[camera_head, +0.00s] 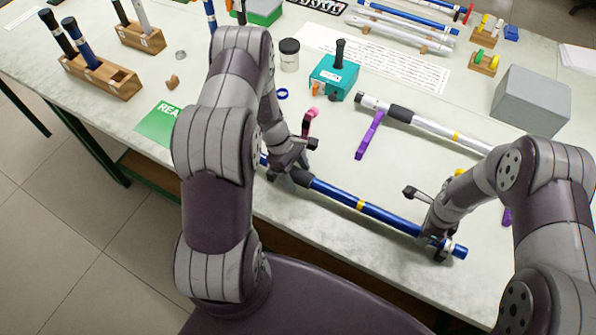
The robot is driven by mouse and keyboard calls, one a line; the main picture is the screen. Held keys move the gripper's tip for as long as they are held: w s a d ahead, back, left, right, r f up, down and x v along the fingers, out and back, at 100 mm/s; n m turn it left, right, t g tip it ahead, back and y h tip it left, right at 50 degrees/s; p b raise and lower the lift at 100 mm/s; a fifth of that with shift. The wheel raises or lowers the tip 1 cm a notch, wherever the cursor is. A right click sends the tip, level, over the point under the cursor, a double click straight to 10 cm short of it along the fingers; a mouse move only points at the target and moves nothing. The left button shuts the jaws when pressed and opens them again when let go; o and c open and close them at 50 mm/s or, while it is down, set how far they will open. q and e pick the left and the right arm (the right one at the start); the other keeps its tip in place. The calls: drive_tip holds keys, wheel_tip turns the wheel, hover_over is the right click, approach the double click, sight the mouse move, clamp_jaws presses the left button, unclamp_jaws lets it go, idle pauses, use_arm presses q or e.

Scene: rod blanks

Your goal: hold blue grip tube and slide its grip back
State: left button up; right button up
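The blue grip tube (385,214) runs slantwise along the front of the table, with a yellow band near its middle and a dark grip (301,178) toward its left end. My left gripper (279,171) is at the left end of the dark grip, its fingers across the tube. A bit of blue shows to its left. Whether these fingers press on the grip is hidden. My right gripper (433,246) is shut around the tube near its right end, and a short blue piece sticks out beyond it.
A white tube (438,128) with a dark grip lies behind on a purple support (369,137). A teal box (333,77), a grey box (530,100) and a pink piece (310,118) stand nearby. Wooden blocks (100,78) hold rods at the back left.

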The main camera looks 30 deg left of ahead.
use_arm(q)
drive_tip(key=v, duration=1.2)
drive_tip(key=shift+a, duration=0.1)
drive_tip(key=shift+f, duration=0.1)
use_arm(e)
drive_tip(key=o, duration=1.2)
drive_tip(key=shift+c, duration=0.2)
